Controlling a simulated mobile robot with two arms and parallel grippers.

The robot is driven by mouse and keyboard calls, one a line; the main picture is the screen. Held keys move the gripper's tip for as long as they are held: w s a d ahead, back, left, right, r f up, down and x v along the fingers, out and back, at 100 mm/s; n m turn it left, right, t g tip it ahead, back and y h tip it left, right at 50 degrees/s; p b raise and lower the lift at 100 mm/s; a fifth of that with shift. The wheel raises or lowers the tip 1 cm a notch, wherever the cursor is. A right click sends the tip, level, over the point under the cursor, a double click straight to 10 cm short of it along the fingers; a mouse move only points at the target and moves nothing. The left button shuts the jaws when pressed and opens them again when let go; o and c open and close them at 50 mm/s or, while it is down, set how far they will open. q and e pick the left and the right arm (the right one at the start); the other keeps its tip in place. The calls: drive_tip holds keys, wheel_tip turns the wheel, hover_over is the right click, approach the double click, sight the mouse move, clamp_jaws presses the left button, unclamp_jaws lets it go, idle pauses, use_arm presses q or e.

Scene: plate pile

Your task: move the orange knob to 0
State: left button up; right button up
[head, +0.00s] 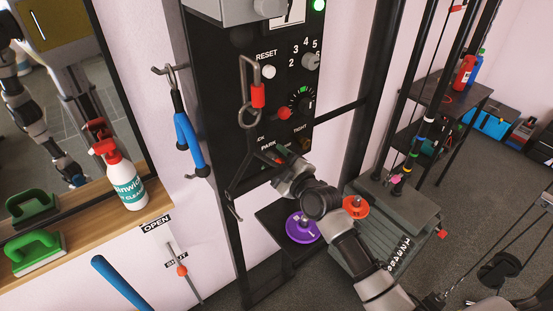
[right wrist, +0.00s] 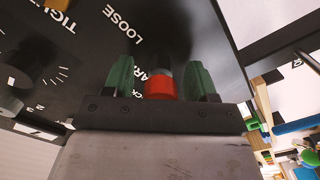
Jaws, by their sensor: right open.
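My right gripper (head: 270,152) is in front of the black control panel, beside the PARK and TIGHT labels. In the right wrist view its two green fingers (right wrist: 161,82) are apart, with an orange-red cylindrical piece (right wrist: 158,84) between them. I cannot tell whether either finger touches it. In the head view an orange-red knob (head: 284,113) sits on the panel just above the gripper, left of a black dial (head: 301,103). I cannot tell whether it is the piece between the fingers. No 0 mark is readable. My left gripper is not in view.
A metal hook with a red sleeve (head: 257,95) hangs before the panel. A spray bottle (head: 124,180) and a green brush (head: 36,252) stand on the wooden shelf at left.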

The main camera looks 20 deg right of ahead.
clamp_jaws()
drive_tip(key=shift+p+v, duration=0.35)
drive_tip(key=shift+v, duration=0.85)
drive_tip(key=shift+f, duration=0.1)
unclamp_jaws()
drive_tip(key=shift+s, duration=0.1)
